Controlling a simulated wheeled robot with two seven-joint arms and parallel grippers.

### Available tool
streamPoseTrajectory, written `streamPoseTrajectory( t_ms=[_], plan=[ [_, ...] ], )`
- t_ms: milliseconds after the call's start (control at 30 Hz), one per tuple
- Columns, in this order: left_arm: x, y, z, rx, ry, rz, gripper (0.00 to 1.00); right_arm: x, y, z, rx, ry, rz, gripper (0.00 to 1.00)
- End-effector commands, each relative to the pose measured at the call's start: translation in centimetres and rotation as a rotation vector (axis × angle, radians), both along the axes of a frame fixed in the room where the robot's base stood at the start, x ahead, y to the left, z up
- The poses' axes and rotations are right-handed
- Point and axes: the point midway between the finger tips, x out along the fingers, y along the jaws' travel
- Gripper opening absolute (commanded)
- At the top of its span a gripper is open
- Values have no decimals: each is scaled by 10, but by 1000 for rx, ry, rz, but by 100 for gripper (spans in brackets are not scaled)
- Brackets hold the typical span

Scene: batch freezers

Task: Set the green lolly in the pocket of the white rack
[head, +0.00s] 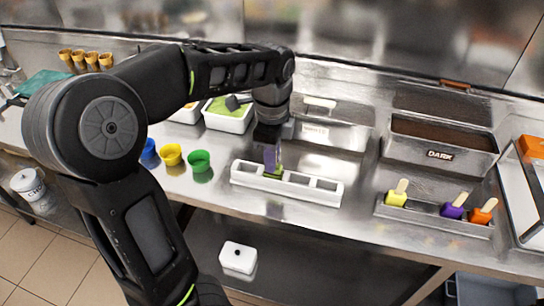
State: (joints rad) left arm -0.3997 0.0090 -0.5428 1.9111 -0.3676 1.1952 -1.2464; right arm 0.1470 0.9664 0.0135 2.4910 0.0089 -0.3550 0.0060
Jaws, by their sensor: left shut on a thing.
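The white rack (288,193) lies on the steel counter in the middle of the head view, a long low block with several pockets in a row. My left gripper (272,155) points down over the rack's left half, shut on the green lolly (275,174). The lolly's green body shows just below the fingers, at the level of a rack pocket. Whether it rests on the pocket's floor cannot be told. Most of its stick is hidden by the fingers. The pockets to its right look empty. My right gripper is not in view.
A steel tray (428,222) at right holds a yellow lolly (398,194), a purple lolly (455,206) and an orange lolly (484,211). Blue, yellow and green cups (200,162) stand left of the rack. Steel tubs, one marked DARK (440,154), stand behind.

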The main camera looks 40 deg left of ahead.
Motion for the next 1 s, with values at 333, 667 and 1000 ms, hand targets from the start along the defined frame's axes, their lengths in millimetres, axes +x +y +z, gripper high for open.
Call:
streamPoseTrajectory(
  t_ms=[333, 667, 1000],
  plan=[
    [0, 0, -1, 0, 0, 0, 0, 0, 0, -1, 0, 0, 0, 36],
    [0, 0, -4, 0, 0, 0, 0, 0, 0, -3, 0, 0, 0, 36],
    [0, 0, -4, 0, 0, 0, 22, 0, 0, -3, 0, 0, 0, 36]
  ],
)
